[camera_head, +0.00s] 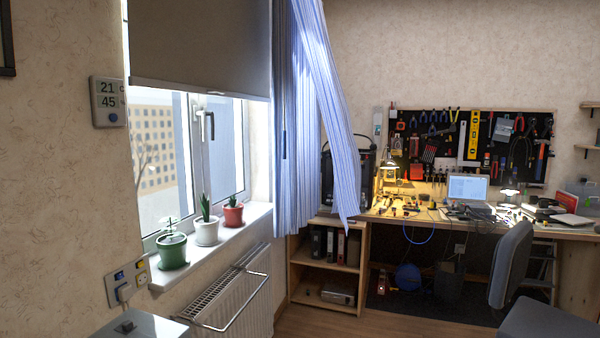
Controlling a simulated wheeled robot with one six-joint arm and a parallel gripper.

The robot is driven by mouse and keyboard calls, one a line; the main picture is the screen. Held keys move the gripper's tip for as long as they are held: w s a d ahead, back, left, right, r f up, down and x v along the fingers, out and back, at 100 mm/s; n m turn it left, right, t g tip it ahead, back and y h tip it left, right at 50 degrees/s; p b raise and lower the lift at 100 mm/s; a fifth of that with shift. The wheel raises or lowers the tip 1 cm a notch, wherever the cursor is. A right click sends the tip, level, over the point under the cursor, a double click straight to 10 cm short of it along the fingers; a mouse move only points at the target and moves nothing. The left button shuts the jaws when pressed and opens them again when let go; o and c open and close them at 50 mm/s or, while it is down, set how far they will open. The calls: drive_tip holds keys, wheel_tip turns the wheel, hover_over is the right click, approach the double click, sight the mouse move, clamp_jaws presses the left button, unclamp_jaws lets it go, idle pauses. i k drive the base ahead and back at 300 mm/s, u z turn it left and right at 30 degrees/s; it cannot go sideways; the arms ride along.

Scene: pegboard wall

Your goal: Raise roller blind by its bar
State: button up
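The roller blind (200,42) hangs over the upper part of the window at left. It is grey-beige and covers roughly the top third to half of the window. Its bottom bar (205,91) is a thin pale strip along the lower edge, with a small light tab (188,93) near its middle. Below the bar, the window glass (229,143) and its handle (207,122) are uncovered. My gripper is not in view, and nothing touches the bar.
Potted plants in green (172,250), white (206,231) and red (233,215) pots stand on the sill below. A striped curtain (307,130) hangs right of the blind, its lower end swung right. A radiator (235,298) with a rail is beneath the sill.

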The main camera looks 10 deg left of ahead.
sight(219, 48)
drive_tip(key=z, duration=0.15)
drive_tip(key=i, duration=2)
drive_tip(key=u, duration=0.25)
